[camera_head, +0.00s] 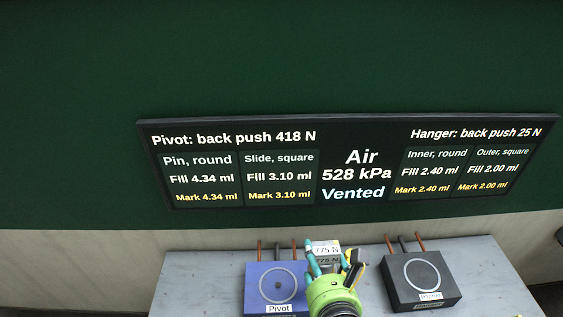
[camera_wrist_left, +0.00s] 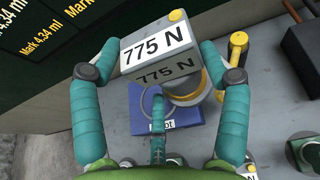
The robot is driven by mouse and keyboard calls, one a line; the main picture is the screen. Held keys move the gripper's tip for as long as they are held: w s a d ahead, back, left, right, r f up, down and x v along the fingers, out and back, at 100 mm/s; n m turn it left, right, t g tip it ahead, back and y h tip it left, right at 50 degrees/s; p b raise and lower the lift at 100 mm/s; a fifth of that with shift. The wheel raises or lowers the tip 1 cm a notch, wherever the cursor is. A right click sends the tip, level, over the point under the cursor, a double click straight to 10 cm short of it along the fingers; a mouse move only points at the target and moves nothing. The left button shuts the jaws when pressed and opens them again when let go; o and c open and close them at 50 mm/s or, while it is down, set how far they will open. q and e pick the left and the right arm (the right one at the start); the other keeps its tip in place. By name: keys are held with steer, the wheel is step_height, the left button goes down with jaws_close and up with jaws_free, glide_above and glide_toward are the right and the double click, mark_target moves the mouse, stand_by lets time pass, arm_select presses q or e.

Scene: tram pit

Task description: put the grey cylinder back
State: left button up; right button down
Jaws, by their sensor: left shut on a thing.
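My left gripper (camera_head: 331,258) reaches up from the bottom middle of the head view. It is shut on a grey, block-shaped body marked 775 N (camera_head: 326,246). The blue block labelled Pivot (camera_head: 262,287) stands left of the gripper. My right gripper is in neither view.
A dark block with a ring and a small white label (camera_head: 420,280) stands on the right of the grey bench (camera_head: 200,270). Copper and dark pipes rise behind both blocks. A sign board (camera_head: 350,160) on the green wall reads Air 528 kPa, Vented.

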arm_select(q)
steer(key=s+a+r+n+g+y+b, duration=0.1)
steer(key=a+n+y, duration=0.4)
steer(key=a, duration=0.8)
steer(key=s+a+r+n+g+y+b, duration=0.1)
steer(key=a+r+n+g+y, duration=0.2)
steer(key=a, duration=1.1)
steer(key=shift+a+r+n+g+y+b, duration=0.35)
steer(key=shift+n+g+y, duration=0.35)
steer(key=shift+n+y, duration=0.3)
steer(key=shift+d, duration=0.1)
steer(key=shift+f, duration=0.1)
steer(key=shift+d, duration=0.1)
